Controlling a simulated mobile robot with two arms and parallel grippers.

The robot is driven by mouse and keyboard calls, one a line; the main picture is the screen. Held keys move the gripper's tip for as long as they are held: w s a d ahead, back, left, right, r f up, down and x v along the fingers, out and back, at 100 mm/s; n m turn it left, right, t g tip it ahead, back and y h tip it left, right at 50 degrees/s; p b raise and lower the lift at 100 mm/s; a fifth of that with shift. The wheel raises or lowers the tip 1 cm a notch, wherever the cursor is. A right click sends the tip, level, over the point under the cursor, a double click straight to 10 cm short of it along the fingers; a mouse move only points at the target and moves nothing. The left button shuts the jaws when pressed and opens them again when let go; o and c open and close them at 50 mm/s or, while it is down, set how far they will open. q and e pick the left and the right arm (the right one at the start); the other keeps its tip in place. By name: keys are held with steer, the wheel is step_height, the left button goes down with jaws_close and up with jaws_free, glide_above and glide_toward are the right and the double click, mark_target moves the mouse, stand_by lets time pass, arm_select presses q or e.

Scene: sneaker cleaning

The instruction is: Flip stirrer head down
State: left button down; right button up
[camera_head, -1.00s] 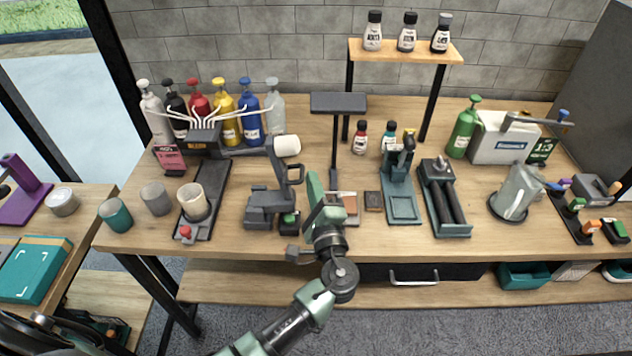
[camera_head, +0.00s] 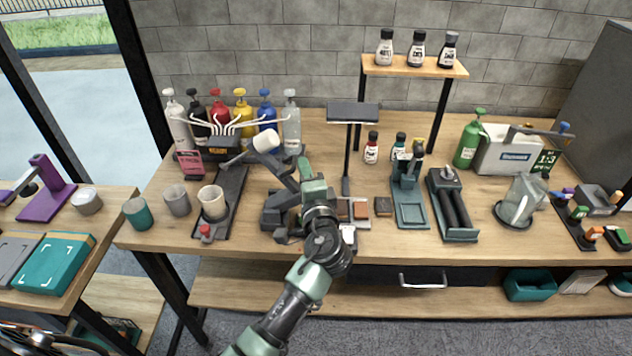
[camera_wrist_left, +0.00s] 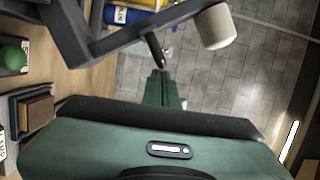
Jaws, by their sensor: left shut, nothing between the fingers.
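The stirrer stands at the middle left of the workbench in the head view, with a dark base (camera_head: 276,216). Its dark arm (camera_head: 283,175) slants up to the left, and its head with a cream cylinder (camera_head: 265,141) is tilted, its shaft pointing down and left. In the left wrist view the cream cylinder (camera_wrist_left: 216,27) and dark arm (camera_wrist_left: 85,40) lie just beyond the fingers. My left gripper (camera_head: 307,165) is shut and empty at the arm's right side; whether it touches the arm is unclear. Its fingers show in the wrist view (camera_wrist_left: 161,80). My right gripper is out of view.
A cream cup (camera_head: 213,203) stands on a dark tray (camera_head: 233,185) left of the stirrer. Colored pump bottles (camera_head: 242,110) and white tubes stand behind. A lamp-like black stand (camera_head: 353,112) rises at the right, close to my gripper.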

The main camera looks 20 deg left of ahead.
mark_target(276, 173)
arm_select(q)
steer(key=a+n+p, duration=0.1)
steer(key=a, duration=0.1)
steer(key=s+a+r+n+p, duration=0.1)
steer(key=a, duration=0.1)
steer(key=a+r+n, duration=0.1)
steer(key=a+n, duration=0.1)
steer(key=shift+s+a+r+g+h+p, duration=0.15)
steer(key=shift+s+a+g+h+p, duration=0.05)
steer(key=shift+g+h+p, duration=0.2)
steer(key=s+a+f+n+h+p, duration=0.1)
steer(key=s+a+f+n+p, duration=0.1)
steer(key=a, duration=0.7)
steer(key=n+p, duration=0.1)
steer(key=n, duration=0.1)
steer(key=shift+s+n+g+h, duration=0.3)
steer(key=shift+s, duration=0.05)
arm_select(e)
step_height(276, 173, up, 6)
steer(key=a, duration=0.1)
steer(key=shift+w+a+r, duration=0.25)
arm_select(q)
steer(key=shift+a+f, duration=0.15)
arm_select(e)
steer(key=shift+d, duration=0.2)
